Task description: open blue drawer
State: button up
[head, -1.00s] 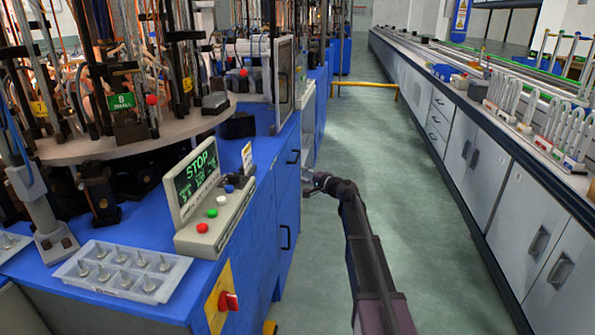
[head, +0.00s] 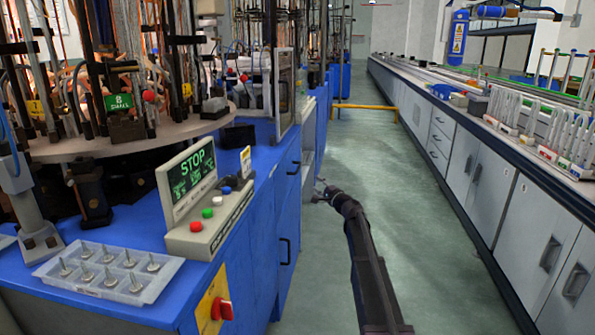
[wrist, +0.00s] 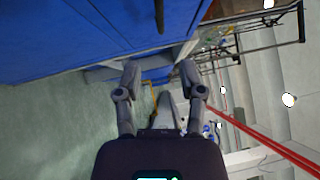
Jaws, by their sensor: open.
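The blue cabinet front (head: 263,262) runs along the left side of the aisle in the head view. It has a black handle (head: 285,250) on a nearer panel and another handle (head: 294,168) higher up and farther off. The panels look closed; I cannot tell which one is the drawer. My gripper (head: 318,190) is in the aisle just right of the blue cabinets, small and partly hidden by my arm. In the wrist view my gripper (wrist: 159,72) is open and empty. A blue panel (wrist: 75,35) with a dark handle (wrist: 160,16) lies beyond the fingertips, apart from them.
A control console (head: 205,215) and a clear tray (head: 105,272) of metal pieces stand on the blue worktop. A red switch (head: 221,309) sticks out on the cabinet's near end. A yellow rail (head: 365,106) crosses the aisle. Grey cabinets (head: 500,190) line the right; the floor between is free.

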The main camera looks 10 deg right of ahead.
aim_at(298, 167)
jog(key=shift+w, duration=0.15)
jog(key=p+x, duration=0.1)
jog(key=x, duration=1.2)
jog(key=shift+w+a+r+p, duration=0.1)
jog(key=shift+w+a+p, duration=0.1)
jog(key=shift+p, duration=0.2)
grip_shut()
